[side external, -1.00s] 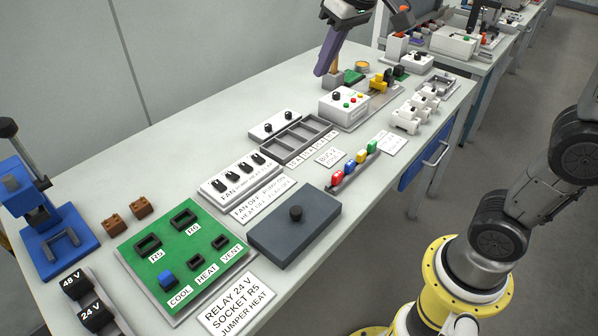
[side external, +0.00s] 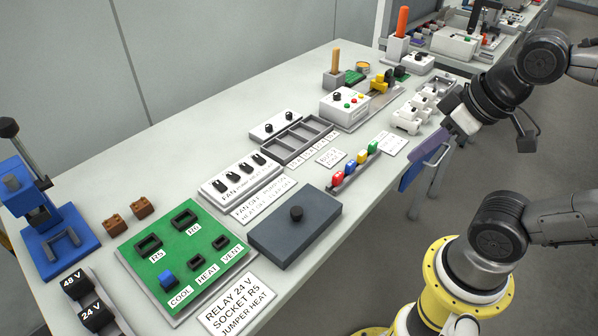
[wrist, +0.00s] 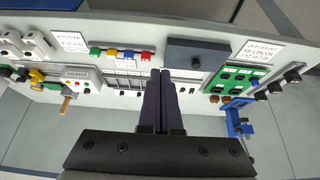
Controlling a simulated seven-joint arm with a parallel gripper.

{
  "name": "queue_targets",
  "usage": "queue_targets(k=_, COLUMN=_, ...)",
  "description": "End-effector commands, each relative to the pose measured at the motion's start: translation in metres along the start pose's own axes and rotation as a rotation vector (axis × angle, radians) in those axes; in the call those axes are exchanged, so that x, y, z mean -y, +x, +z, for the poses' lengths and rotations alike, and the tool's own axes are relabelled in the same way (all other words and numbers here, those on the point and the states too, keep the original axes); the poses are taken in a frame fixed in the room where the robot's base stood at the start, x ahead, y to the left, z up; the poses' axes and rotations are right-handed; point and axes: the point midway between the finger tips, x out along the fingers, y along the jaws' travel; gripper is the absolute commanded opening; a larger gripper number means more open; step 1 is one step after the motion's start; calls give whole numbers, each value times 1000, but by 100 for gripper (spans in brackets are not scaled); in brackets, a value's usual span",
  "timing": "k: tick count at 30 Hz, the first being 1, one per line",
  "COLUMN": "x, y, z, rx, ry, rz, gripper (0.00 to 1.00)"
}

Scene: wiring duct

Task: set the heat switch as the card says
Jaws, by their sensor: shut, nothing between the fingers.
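The white switch panel (side external: 241,182) carries a row of several black knobs. Its first label reads FAN; the others are too small to read, so I cannot tell which knob is the heat switch. The card (side external: 264,200) lies in front of the panel; it seems to read FAN OFF and HEAT OFF, with the rest blurred. My gripper (side external: 408,182) is shut and empty, beyond the table's front edge at the right, away from the panel. In the wrist view the two dark fingers of my gripper (wrist: 161,72) are together and hide part of the table.
A dark grey box (side external: 294,226) with a knob stands before the panel. A green board (side external: 180,250) lies left of it. Colored blocks (side external: 350,167) stand in a row near the front edge. A wooden handle (side external: 335,62) stands upright in a grey block at the back.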

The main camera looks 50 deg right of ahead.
Motion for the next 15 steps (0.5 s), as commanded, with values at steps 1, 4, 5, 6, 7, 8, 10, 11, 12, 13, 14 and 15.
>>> queue_targets(k=1, x=0, y=0, z=0, rx=3, ry=3, rz=0, gripper=0)
queue_targets(k=4, x=0, y=-3, z=4, rx=25, ry=14, rz=0, gripper=0)
queue_targets(k=5, x=0, y=-7, z=0, rx=19, ry=18, rz=0, gripper=0)
queue_targets(k=6, x=0, y=-14, z=-7, rx=10, ry=23, rz=0, gripper=0)
queue_targets(k=7, x=0, y=-20, z=-12, rx=3, ry=27, rz=0, gripper=0)
queue_targets(k=8, x=0, y=-25, z=-19, rx=1, ry=31, rz=0, gripper=0)
queue_targets(k=10, x=0, y=-37, z=-39, rx=3, ry=40, rz=-1, gripper=0)
queue_targets(k=11, x=1, y=-42, z=-48, rx=6, ry=43, rz=-1, gripper=0)
queue_targets(k=12, x=1, y=-47, z=-61, rx=10, ry=46, rz=-2, gripper=0)
queue_targets(k=13, x=2, y=-51, z=-71, rx=16, ry=48, rz=-3, gripper=0)
queue_targets(k=14, x=2, y=-54, z=-81, rx=21, ry=50, rz=-4, gripper=0)
queue_targets(k=15, x=3, y=-58, z=-95, rx=30, ry=53, rz=-5, gripper=0)
